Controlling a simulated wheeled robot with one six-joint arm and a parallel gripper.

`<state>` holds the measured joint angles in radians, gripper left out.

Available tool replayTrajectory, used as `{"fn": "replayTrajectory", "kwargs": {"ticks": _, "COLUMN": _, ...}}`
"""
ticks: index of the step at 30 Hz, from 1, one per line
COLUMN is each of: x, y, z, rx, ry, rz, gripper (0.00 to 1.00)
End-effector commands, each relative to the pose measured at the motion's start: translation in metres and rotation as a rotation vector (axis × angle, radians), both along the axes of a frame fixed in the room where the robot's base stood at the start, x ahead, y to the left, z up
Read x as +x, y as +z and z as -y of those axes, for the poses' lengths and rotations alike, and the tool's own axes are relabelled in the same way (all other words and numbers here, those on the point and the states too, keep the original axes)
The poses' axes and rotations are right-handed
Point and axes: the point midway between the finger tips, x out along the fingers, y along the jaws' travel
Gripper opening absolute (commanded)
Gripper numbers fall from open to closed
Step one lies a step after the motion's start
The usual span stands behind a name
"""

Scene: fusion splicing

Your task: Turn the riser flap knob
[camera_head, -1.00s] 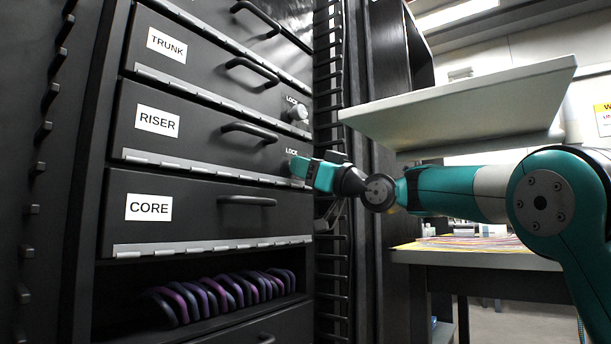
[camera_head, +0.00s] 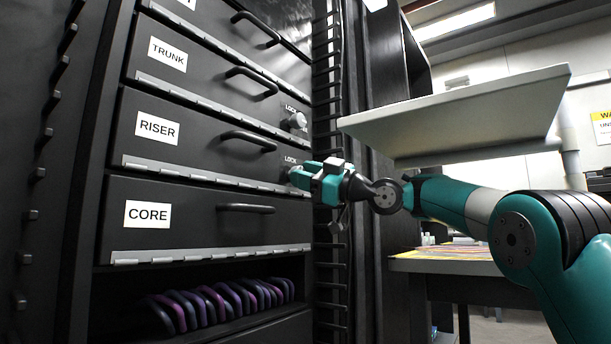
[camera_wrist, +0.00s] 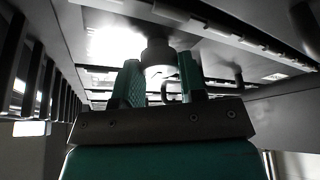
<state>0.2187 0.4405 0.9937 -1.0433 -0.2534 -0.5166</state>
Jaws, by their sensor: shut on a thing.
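The RISER flap (camera_head: 190,140) is a dark panel with a white label, a bar handle (camera_head: 248,139) and a hinge strip along its lower edge. It looks closed. Its knob (camera_head: 291,173) is at the flap's right end, below a LOCK mark, mostly hidden by my fingers in the head view. My gripper (camera_head: 300,177) reaches it from the right. In the wrist view the knob (camera_wrist: 158,54) is a grey cylinder between the two teal fingers of my gripper (camera_wrist: 160,80), which are shut on it. The knob's pointing direction cannot be told.
The TRUNK flap (camera_head: 200,85) with its own knob (camera_head: 295,121) is above, and the CORE flap (camera_head: 190,220) is below. Purple cable loops (camera_head: 220,302) fill an open bay underneath. A pale tilted panel (camera_head: 450,112) hangs above my arm, with a workbench (camera_head: 450,264) behind.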

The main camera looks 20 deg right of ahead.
Motion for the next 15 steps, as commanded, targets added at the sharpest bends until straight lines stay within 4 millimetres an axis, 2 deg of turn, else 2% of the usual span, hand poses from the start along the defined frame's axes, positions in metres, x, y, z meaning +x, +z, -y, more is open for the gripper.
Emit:
{"fn": "replayTrajectory", "kwargs": {"ticks": 8, "x": -0.0001, "y": -0.0002, "z": -0.0004, "rx": -0.001, "ry": 0.000, "rz": 0.001, "gripper": 0.14}}
{"fn": "replayTrajectory", "kwargs": {"ticks": 9, "x": -0.0001, "y": -0.0001, "z": -0.0004, "rx": -0.001, "ry": 0.000, "rz": 0.001, "gripper": 0.40}}
{"fn": "replayTrajectory", "kwargs": {"ticks": 12, "x": -0.0001, "y": 0.0000, "z": -0.0004, "rx": -0.001, "ry": 0.000, "rz": 0.001, "gripper": 0.63}}
{"fn": "replayTrajectory", "kwargs": {"ticks": 15, "x": -0.0001, "y": 0.0001, "z": -0.0002, "rx": -0.001, "ry": 0.000, "rz": 0.001, "gripper": 0.63}}
